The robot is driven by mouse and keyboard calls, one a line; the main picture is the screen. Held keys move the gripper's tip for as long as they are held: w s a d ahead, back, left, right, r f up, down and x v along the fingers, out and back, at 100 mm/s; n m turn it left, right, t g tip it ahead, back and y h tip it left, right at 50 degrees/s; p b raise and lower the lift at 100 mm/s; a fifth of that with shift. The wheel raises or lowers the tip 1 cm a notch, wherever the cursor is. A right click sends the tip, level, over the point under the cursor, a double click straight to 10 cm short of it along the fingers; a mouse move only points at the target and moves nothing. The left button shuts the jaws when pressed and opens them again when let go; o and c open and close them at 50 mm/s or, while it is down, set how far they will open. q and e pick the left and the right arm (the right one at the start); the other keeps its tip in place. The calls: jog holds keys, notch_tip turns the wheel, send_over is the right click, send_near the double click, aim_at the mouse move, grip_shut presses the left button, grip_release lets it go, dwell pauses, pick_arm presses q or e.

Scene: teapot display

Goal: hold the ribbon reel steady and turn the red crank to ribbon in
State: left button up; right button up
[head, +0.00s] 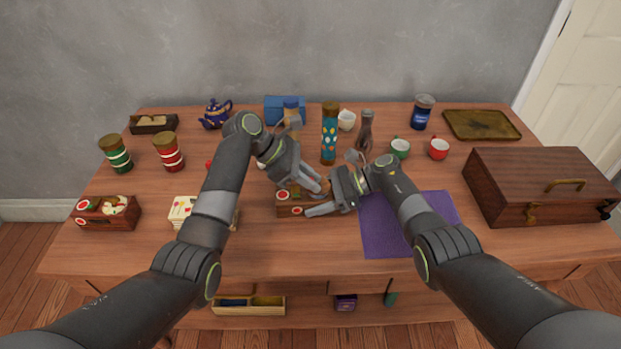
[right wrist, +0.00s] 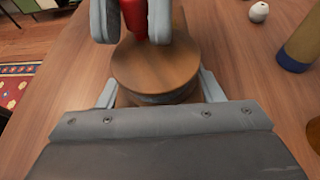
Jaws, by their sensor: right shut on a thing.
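The ribbon reel shows in the right wrist view as a round wooden drum (right wrist: 155,68). A red crank handle (right wrist: 133,18) stands up at its far edge. In the head view the reel is mostly hidden between my two grippers. My right gripper (head: 325,203) is shut on the reel, with a finger on each side of the drum in the right wrist view. My left gripper (head: 316,186) is at the crank; its two grey fingers (right wrist: 132,24) stand on either side of the red handle. I cannot tell whether they press on it.
A patterned teal cylinder (head: 329,140) stands behind the grippers. The table's front middle is clear.

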pick_arm(q)
jog(key=o, duration=0.3)
jog(key=shift+o, duration=0.2)
jog(key=v, duration=1.2)
pick_arm(e)
jog(key=o, duration=1.3)
